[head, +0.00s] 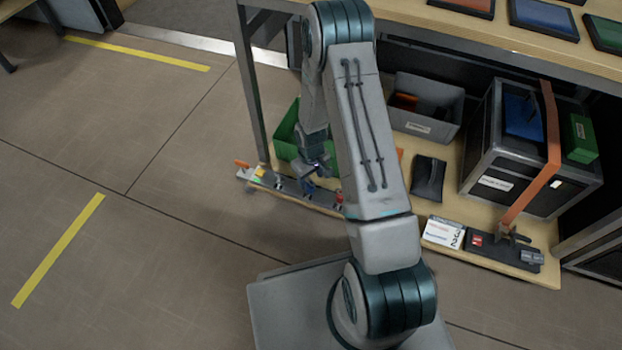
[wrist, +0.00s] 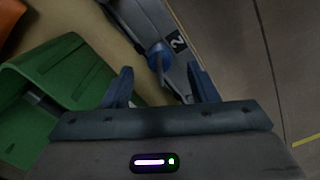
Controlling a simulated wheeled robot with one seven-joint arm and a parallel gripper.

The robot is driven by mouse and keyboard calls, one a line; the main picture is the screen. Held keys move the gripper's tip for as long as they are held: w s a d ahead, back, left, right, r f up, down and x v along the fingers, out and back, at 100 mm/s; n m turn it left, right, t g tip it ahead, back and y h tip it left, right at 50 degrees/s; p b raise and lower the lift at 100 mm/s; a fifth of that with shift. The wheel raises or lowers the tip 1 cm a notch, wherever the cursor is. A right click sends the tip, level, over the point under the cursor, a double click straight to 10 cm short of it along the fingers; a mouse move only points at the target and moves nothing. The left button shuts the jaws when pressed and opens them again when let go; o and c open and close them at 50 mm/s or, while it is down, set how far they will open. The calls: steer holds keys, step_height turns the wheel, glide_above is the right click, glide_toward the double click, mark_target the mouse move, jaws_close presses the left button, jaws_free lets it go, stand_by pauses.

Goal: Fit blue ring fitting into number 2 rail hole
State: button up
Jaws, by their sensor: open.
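The blue ring fitting (wrist: 158,60) is at the grey rail (wrist: 148,18), right beside the black label with a white number 2 (wrist: 177,42). In the wrist view it lies between and just beyond the fingertips of my open gripper (wrist: 161,82), and no finger clearly touches it. I cannot tell how deep it sits, and the hole is hidden. In the head view my gripper (head: 318,170) hangs low over the rail (head: 325,199) at the front edge of the lower shelf, with a small patch of blue (head: 308,186) below it.
A green bin (head: 287,135) stands close behind the rail; it also shows left of my gripper in the wrist view (wrist: 70,65). A grey bin (head: 425,108), a dark pouch (head: 429,178) and a strapped black case (head: 520,180) stand farther right. A shelf post (head: 252,85) rises at left.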

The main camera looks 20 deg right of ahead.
step_height(320, 180, up, 11)
steer(key=p, duration=0.3)
steer(key=shift+p, duration=0.35)
steer(key=shift+f, duration=0.15)
